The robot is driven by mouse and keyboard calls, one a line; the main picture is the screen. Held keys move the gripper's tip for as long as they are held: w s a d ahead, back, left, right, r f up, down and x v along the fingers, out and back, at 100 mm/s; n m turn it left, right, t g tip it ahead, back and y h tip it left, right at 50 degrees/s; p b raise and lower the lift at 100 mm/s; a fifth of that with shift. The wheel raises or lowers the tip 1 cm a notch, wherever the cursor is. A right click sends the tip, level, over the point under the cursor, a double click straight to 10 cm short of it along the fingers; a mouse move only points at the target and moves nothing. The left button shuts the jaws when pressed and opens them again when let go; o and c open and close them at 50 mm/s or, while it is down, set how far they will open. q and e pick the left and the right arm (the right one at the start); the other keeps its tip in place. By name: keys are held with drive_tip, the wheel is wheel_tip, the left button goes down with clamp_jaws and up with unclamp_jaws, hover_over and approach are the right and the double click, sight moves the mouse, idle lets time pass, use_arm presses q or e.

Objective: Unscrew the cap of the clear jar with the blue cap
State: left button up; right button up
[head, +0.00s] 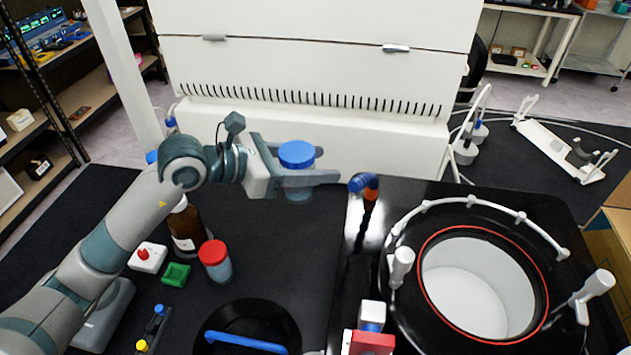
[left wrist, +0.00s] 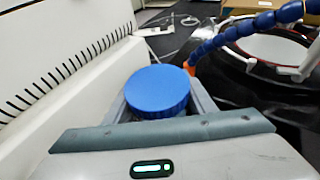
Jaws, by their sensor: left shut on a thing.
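The clear jar's blue cap (head: 297,154) shows in the head view at the upper middle, in front of the white machine. The clear jar (head: 298,193) is below it, mostly hidden by my gripper. My left gripper (head: 312,178) comes in from the left with its fingers on either side of the jar, just below the cap, and is shut on it. In the left wrist view the blue cap (left wrist: 158,91) sits between the fingers and looks seated on the jar. My right gripper is not in view.
A brown bottle (head: 186,228), a red-capped jar (head: 215,262) and a green block (head: 176,274) stand on the dark bench, left of centre. A round chamber (head: 480,285) with a red-edged opening is at right. A blue jointed hose (head: 364,183) rises right of the fingertips.

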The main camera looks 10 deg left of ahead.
use_arm(q)
drive_tip(key=shift+r, duration=0.4)
drive_tip(key=o, duration=0.4)
drive_tip(key=c, duration=0.7)
drive_tip(key=shift+f, duration=0.1)
drive_tip(key=shift+s+a+f, duration=0.25)
drive_tip(key=shift+a+f, duration=0.1)
drive_tip(key=shift+f, duration=0.1)
drive_tip(key=s+a+f, duration=0.2)
drive_tip(key=a+f, duration=0.1)
drive_tip(key=s+a+f+b, duration=0.1)
drive_tip(key=s+a+f, duration=0.1)
drive_tip(key=a+f, duration=0.1)
drive_tip(key=s+a+f+b, duration=0.1)
drive_tip(key=s+a+f, duration=0.2)
drive_tip(key=a, duration=0.1)
drive_tip(key=shift+s+a+f, duration=0.1)
drive_tip(key=shift+a+f, duration=0.05)
drive_tip(key=shift+f, duration=0.15)
drive_tip(key=shift+r, duration=0.1)
